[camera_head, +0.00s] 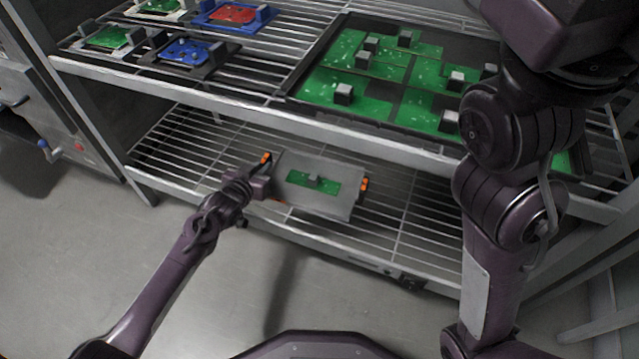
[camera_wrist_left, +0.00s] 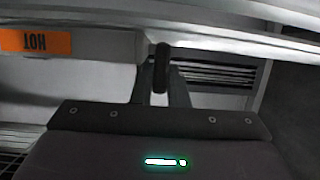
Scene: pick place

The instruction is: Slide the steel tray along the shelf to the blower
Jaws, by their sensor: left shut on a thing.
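The steel tray (camera_head: 345,207) is a shallow grey box on the lower wire shelf, with a green circuit board (camera_head: 312,181) in it. Orange marks show at its left and right ends. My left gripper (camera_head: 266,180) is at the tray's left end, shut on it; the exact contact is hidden. In the left wrist view my left gripper's dark fingers (camera_wrist_left: 161,75) are close together. An orange HOT label (camera_wrist_left: 37,41), upside down, shows on a pale surface to the left. A dark slatted vent (camera_wrist_left: 215,78) is behind the fingers; I cannot tell if it is the blower. My right gripper is out of view.
The upper shelf (camera_head: 250,105) overhangs the lower one. It carries a large dark tray of green boards (camera_head: 345,105) and several small board fixtures (camera_head: 185,52). Bare lower wire shelf (camera_head: 415,225) lies right of the steel tray, and more (camera_head: 185,145) lies left.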

